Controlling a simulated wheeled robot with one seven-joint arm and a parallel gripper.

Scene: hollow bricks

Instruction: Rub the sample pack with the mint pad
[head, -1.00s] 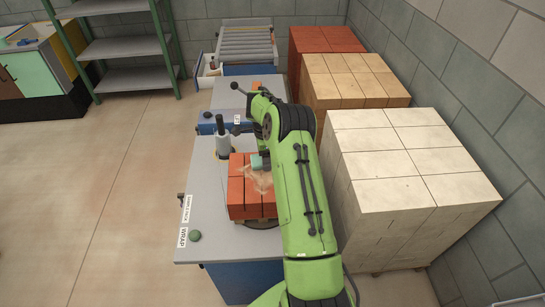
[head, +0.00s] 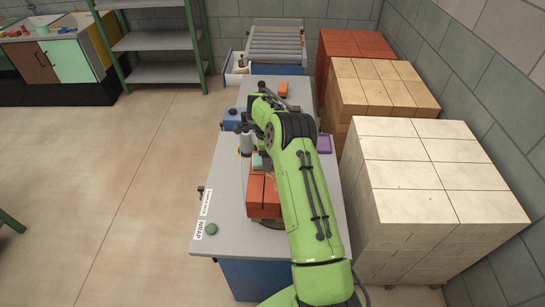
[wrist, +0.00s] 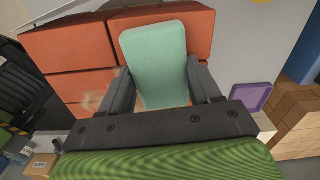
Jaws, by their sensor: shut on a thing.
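The sample pack (head: 257,196) is a block of orange-red bricks on the grey table, partly hidden behind my arm in the head view. It also shows in the wrist view (wrist: 65,45), with a faint pale smear near its lower left part. My gripper (wrist: 160,88) is shut on the mint pad (wrist: 153,55), one finger on each side. The pad (head: 257,162) is over the pack's far part in the head view. It looks close to the brick surface, but I cannot tell whether it touches.
The grey table (head: 225,228) carries a green button (head: 212,229) at its near left corner and a grey cylinder (head: 247,142) beyond the pack. A purple tray (head: 324,144) lies right of my arm. Pale block stacks (head: 430,180) stand right of the table.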

